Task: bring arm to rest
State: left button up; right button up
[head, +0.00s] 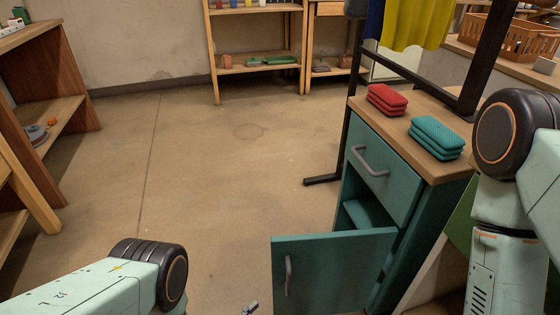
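My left arm comes in at the bottom left, with its dark round joint near the bottom edge. A small grey tip at the bottom edge, right of that joint, looks like part of my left gripper (250,308). The rest of it is cut off, so its opening cannot be seen. My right arm stands at the right edge, its dark joint above a pale green link that runs down out of the picture. My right gripper is out of view. No held object shows.
A teal cabinet (397,195) stands right of centre with its lower door (335,268) swung open. Red cloths (387,98) and teal cloths (437,137) lie folded on its top. A black frame stands behind. Wooden shelves (70,60) are at left. The middle floor is clear.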

pick_arm(q)
jog(key=s+a+r+n+g+y+p, duration=0.3)
jog(key=a+n+g+y+p, duration=0.15)
jog(key=a+g+y, duration=0.3)
jog(key=s+a+r+n+g+y+p, duration=0.1)
jog(key=s+a+r+g+p, duration=0.1)
jog(key=s+r, duration=0.3)
jog(key=s+a+r+n+g+y+p, duration=0.1)
jog(key=s+a+r+g, duration=0.3)
jog(key=s, duration=0.7)
jog(key=shift+r+n+g+y+p, duration=0.35)
jog(key=shift+r+n+g+y, duration=0.15)
jog(key=shift+n+g+y, duration=0.05)
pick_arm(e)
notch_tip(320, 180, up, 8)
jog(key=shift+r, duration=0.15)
